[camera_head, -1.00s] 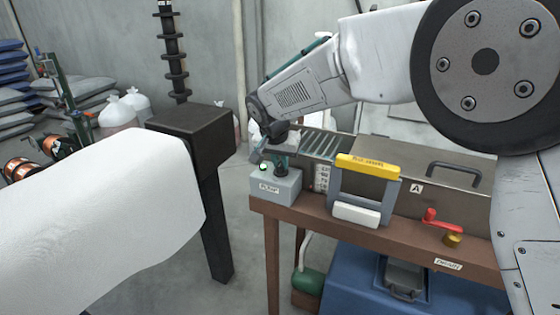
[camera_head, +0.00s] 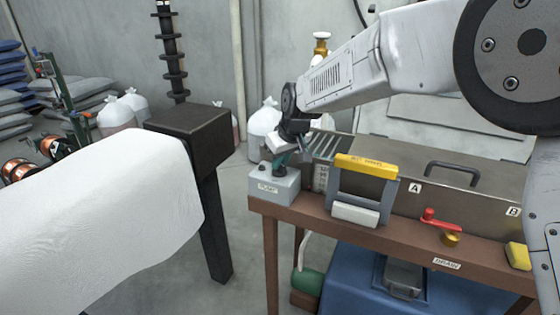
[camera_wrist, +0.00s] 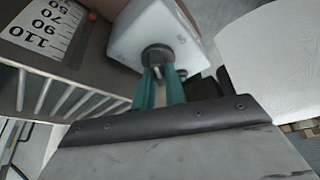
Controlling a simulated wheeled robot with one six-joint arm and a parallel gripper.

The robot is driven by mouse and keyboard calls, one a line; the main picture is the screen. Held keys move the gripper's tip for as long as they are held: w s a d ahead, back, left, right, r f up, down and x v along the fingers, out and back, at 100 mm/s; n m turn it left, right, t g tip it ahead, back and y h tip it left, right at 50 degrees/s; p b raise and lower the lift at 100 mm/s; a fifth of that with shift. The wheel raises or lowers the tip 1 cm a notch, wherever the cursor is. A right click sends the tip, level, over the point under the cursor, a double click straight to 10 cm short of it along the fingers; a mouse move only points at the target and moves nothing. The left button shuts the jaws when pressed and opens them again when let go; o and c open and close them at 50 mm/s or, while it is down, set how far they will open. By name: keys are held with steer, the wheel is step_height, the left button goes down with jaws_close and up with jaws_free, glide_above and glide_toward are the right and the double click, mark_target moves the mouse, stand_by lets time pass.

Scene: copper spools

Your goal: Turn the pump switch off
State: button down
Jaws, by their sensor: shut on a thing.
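The pump box (camera_head: 273,188) is a small grey box labelled PUMP on the left end of the brown bench. A small lamp (camera_head: 262,168) on its top looks dark. My gripper (camera_head: 280,168) points down at the top of the box, with teal fingers. In the wrist view, the fingers (camera_wrist: 158,80) are closed around the dark round pump switch (camera_wrist: 157,55) on the box's pale face. The fingers partly hide the switch, and its exact setting cannot be read.
A metal tank with a vented left end (camera_head: 322,146) stands right of the box. A grey frame with a yellow top bar (camera_head: 366,166) and a red-handled valve (camera_head: 440,222) are on the front. A black post (camera_head: 192,133) stands left, with clear floor between.

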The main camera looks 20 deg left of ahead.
steer(key=n+g, duration=0.1)
steer(key=n, duration=0.2)
steer(key=n+g, duration=0.1)
steer(key=n, duration=0.1)
steer(key=shift+w+n+y, duration=0.15)
steer(key=shift+n+y, duration=0.15)
steer(key=shift+n, duration=0.1)
stand_by(0.4)
steer(key=c, duration=1.4)
jaws_free()
steer(key=shift+c, duration=0.2)
steer(key=v, duration=0.7)
steer(key=shift+d+r, duration=0.25)
steer(key=shift+r, duration=0.1)
steer(key=shift+w, duration=0.15)
